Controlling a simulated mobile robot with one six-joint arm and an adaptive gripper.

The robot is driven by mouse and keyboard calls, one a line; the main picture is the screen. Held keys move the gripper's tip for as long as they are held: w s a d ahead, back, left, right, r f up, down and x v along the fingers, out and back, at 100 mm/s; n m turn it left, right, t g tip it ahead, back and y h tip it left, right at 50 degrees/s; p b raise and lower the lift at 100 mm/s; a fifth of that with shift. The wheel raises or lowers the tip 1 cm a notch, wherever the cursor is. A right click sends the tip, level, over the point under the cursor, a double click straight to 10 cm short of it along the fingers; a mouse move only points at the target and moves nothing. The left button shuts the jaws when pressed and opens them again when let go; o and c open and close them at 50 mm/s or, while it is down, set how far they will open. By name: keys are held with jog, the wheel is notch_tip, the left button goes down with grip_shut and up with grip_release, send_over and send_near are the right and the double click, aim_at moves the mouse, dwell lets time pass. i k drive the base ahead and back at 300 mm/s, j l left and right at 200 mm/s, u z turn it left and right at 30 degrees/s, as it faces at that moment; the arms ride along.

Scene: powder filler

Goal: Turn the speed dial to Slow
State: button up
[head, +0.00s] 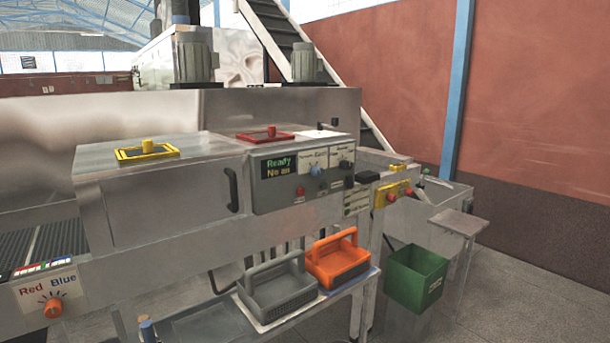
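A grey control panel (303,177) is on the front of the metal machine, with a green-lit display (279,167) reading "Ready" and a second line too small to read surely. A dark knob (345,165) sits at the panel's upper right under a small white label, and another knob (315,170) sits left of it. The label text is too small to read, so I cannot tell which knob is the speed dial or where it points. My gripper is not in view.
An orange knob (53,308) marked Red and Blue is at lower left. A grey basket (278,290) and an orange basket (339,260) stand on a low shelf before the machine. A green bin (417,278) is at right. Floor (530,290) at lower right is clear.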

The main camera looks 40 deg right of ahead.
aim_at(347, 165)
jog(key=z, duration=1.4)
